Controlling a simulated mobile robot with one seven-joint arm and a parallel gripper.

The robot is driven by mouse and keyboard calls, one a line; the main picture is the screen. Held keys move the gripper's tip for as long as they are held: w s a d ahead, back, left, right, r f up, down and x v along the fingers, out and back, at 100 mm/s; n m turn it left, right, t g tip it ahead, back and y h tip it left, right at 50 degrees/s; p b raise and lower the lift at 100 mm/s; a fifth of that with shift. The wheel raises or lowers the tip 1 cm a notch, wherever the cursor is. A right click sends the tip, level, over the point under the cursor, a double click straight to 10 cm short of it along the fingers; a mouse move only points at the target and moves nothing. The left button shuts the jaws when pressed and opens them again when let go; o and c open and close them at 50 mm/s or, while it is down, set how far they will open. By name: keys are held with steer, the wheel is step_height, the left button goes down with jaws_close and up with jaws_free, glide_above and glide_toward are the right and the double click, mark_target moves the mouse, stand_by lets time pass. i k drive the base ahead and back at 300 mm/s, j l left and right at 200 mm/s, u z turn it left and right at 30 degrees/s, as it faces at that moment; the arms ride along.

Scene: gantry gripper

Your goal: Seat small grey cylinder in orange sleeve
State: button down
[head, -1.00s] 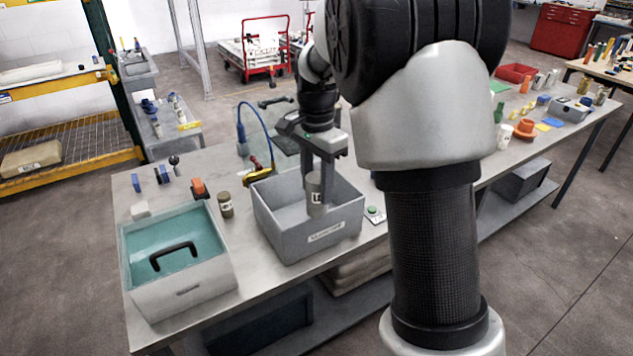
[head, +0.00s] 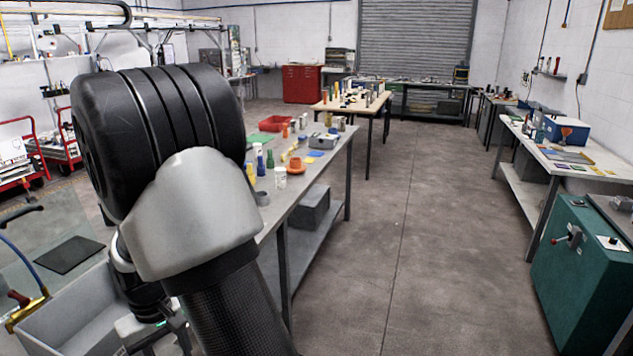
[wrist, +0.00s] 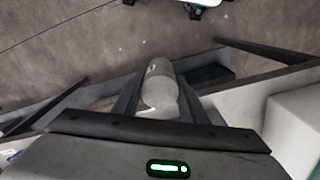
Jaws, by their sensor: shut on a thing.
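My gripper (wrist: 158,92) is shut on a small grey cylinder (wrist: 160,84), which shows between the two dark fingers in the wrist view. Dark lettering is faintly visible on the cylinder. In the head view only the upper part of my gripper shows, at the bottom left beside a grey bin; the fingertips and cylinder are out of frame. An orange flanged piece (head: 296,167), which looks like the orange sleeve, stands on the long grey table (head: 300,190), well beyond my gripper. Its opening is too small to make out.
The grey bin (head: 62,322) is at the bottom left. Near the orange piece stand a white cylinder (head: 280,178), a blue piece (head: 260,160), a yellow piece (head: 250,173) and a grey ring (head: 262,198). The floor right of the table is clear.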

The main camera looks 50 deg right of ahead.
mark_target(295, 167)
steer(key=z, duration=1.35)
steer(key=i+j, duration=0.05)
steer(key=j, duration=0.05)
